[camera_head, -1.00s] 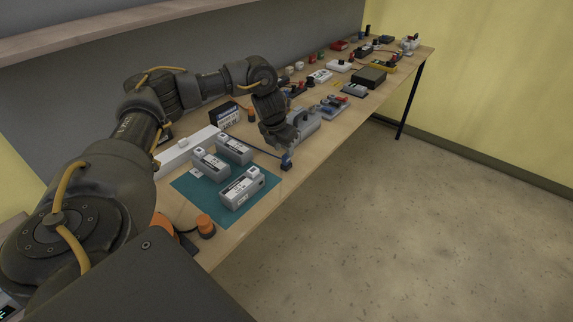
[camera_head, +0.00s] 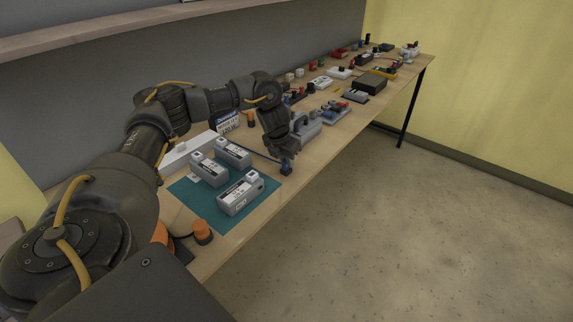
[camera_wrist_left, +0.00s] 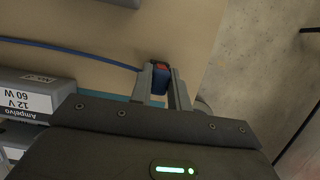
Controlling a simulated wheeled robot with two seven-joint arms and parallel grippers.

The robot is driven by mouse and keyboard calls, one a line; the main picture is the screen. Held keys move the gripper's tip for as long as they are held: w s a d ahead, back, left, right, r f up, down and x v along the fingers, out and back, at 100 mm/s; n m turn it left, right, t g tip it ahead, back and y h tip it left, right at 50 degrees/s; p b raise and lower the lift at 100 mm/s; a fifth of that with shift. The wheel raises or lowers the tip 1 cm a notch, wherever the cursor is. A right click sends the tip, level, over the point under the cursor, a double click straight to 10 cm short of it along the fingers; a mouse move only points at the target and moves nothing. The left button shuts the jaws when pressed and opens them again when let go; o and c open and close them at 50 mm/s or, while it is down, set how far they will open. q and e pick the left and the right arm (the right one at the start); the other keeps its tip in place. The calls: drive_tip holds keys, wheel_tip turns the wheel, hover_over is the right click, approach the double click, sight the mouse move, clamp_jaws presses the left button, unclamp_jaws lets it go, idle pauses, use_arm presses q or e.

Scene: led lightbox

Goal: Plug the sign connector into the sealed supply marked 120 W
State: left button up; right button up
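My left gripper (camera_head: 283,152) points down at the mat's far right corner. In the left wrist view its fingers (camera_wrist_left: 162,82) flank the blue sign connector (camera_wrist_left: 160,76) with its red-orange face, and I see no clear gap. The connector also shows below the gripper in the head view (camera_head: 286,168). A blue cable (camera_wrist_left: 70,49) runs left from it. Three grey supplies (camera_head: 240,194) (camera_head: 208,170) (camera_head: 233,154) sit on the teal mat (camera_head: 205,207); their ratings are too small to read there. The wrist view shows a supply labelled Ampelvo 12 V 60 W (camera_wrist_left: 28,100). My right gripper is out of view.
A grey device with a handle (camera_head: 305,126) stands just beyond my gripper. An orange-topped knob (camera_head: 202,231) is at the near edge. Many small devices fill the far bench.

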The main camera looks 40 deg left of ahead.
use_arm(q)
clamp_jaws()
drive_tip(key=shift+r, duration=0.15)
drive_tip(key=shift+r+p, duration=1.1)
drive_tip(key=shift+r, duration=0.05)
wheel_tip(320, 180, up, 3)
drive_tip(key=p, duration=0.3)
